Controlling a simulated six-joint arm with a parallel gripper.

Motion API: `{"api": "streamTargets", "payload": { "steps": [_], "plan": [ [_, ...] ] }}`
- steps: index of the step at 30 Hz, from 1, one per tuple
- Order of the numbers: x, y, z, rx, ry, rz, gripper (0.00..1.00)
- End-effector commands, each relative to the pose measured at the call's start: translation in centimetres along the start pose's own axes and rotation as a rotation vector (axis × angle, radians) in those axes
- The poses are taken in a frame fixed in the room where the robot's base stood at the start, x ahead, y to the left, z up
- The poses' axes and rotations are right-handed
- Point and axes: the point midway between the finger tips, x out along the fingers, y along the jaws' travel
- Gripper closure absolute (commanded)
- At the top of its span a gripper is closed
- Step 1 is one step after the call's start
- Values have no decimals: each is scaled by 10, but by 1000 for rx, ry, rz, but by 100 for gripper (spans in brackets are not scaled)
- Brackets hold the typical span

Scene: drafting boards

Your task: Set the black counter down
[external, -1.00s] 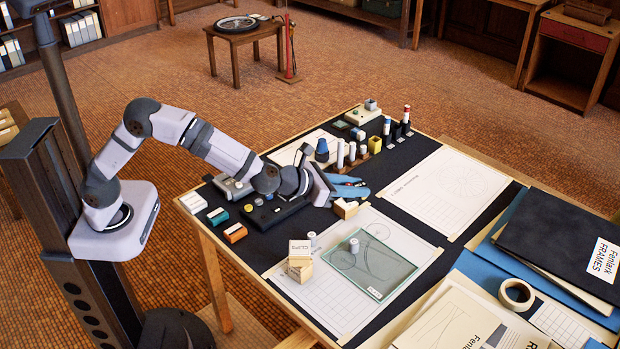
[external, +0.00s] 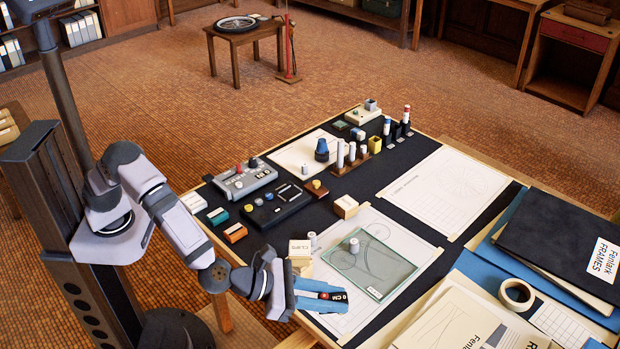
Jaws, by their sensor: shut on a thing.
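My gripper (external: 338,297) has blue fingers and is low over the near left part of the desk, over the front edge of the gridded sheet (external: 352,318). It is shut on a small dark piece at the fingertips, which I take for the black counter (external: 334,296). The fingers hide most of it, and I cannot tell whether it touches the sheet. A clear glass plate (external: 385,270) lies on the sheet beyond the gripper, with a small pale cylinder (external: 354,246) on it.
A small box marked CLIPS (external: 300,248) stands close behind my gripper, beside another pale cylinder (external: 313,240). A black tray (external: 280,208) and a grey control box (external: 244,181) are farther back. Folders (external: 560,235) and a tape roll (external: 516,294) lie right.

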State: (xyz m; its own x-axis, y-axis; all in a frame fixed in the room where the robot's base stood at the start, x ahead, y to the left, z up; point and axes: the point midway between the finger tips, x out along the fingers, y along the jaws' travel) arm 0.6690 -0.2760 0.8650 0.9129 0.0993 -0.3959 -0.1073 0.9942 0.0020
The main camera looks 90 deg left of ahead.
Motion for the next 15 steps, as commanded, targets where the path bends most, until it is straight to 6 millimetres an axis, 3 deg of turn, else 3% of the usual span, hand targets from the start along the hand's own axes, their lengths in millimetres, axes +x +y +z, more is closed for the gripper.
{"api": "streamTargets", "payload": {
  "steps": [15],
  "plan": [
    [-6, 61, 16, -111, 6, 255, 100]
  ]
}}
